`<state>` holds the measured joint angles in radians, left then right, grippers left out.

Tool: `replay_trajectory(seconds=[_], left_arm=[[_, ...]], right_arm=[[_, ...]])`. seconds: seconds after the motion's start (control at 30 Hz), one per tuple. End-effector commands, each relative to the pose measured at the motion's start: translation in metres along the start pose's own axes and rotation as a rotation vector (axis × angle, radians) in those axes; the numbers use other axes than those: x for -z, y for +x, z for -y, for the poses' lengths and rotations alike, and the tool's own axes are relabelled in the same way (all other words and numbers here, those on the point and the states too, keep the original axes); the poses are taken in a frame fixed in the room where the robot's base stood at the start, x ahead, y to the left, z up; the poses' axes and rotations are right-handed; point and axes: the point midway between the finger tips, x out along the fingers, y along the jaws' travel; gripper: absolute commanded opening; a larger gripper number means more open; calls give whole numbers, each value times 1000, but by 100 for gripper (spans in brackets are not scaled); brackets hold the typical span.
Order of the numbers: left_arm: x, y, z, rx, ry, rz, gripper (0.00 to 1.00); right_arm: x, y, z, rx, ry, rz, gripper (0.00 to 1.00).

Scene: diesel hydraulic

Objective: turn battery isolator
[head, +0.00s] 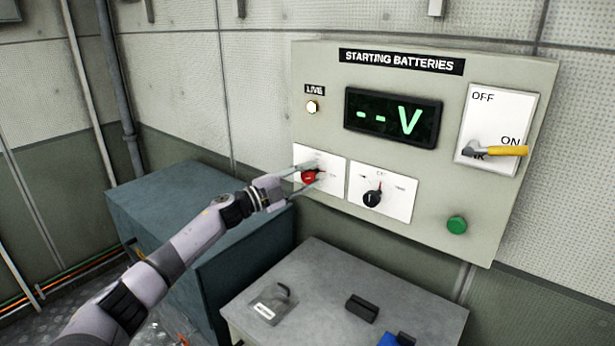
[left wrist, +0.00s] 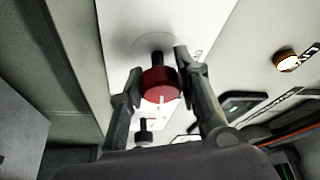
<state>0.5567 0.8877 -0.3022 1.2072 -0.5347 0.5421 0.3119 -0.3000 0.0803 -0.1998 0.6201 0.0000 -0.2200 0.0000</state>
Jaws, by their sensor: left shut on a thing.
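A red rotary knob (head: 309,177) sits on a white plate at the lower left of the "STARTING BATTERIES" panel (head: 270,0). My left gripper (head: 306,178) reaches in from the left with its fingers around this knob. In the left wrist view the red knob (left wrist: 160,86) lies between the two fingers of the left gripper (left wrist: 158,80), and they are shut on it. The small print on its plate is too blurred to read. A yellow-handled lever (head: 507,151) points right, beside the word ON on its own white plate. My right gripper is not in view.
A black knob (head: 373,198) is just right of the red one. The panel also has a lit lamp (head: 312,107), a green "--V" display (head: 392,117) and a green button (head: 457,225). A grey table (head: 330,285) with small items stands below, beside a blue-green cabinet (head: 160,205).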

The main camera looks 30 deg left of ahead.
Motion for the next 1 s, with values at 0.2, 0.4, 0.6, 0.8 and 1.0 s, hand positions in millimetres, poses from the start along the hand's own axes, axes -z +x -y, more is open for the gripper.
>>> replay_trajectory(seconds=[0.2, 0.4, 0.6, 0.8, 1.0], left_arm=[[0, 0, 0, -50, 116, 0, 2], [0, 0, -1, -76, 175, 0, 2], [0, 0, -1, -84, 199, 0, 2], [0, 0, -1, -86, 201, 0, 2], [0, 0, -1, -85, 201, -1, 32]], right_arm=[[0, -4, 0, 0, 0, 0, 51], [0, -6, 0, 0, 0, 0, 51], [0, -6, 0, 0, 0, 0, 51], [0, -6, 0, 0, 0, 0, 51], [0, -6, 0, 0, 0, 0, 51]])
